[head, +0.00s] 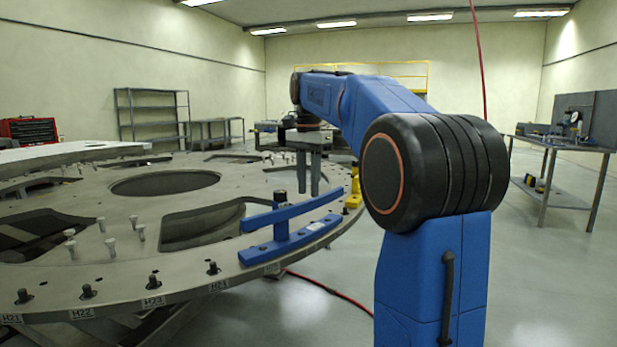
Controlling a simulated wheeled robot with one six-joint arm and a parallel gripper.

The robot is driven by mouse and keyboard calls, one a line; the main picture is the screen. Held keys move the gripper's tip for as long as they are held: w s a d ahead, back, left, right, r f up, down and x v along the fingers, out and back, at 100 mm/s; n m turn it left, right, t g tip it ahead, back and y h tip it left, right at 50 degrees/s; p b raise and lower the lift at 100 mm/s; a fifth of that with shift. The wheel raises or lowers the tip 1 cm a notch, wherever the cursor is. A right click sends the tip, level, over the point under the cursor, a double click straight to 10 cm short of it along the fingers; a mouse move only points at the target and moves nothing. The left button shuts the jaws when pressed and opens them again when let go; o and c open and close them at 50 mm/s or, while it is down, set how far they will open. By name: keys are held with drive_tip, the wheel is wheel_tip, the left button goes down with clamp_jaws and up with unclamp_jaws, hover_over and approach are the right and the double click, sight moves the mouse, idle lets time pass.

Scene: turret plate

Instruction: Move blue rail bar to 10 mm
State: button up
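The blue rail bar (305,207) is a slightly curved bar near the right edge of the round turret plate (190,275). My gripper (314,191) points down behind the bar, above the plate. Its grey fingers look apart with nothing seen between them. It appears clear of the bar, though the exact distance is hard to judge. No 10 mm scale marking is readable.
Yellow blocks (354,194) stand on the plate edge just right of the bar. Several pale pins (109,246) and black studs (153,280) stand on the plate, which has large cutouts. A workbench (565,145) stands at the right. A red hose (330,290) lies on the floor.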

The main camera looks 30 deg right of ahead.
sight(309, 201)
drive_tip(key=shift+f, duration=1.85)
clamp_jaws()
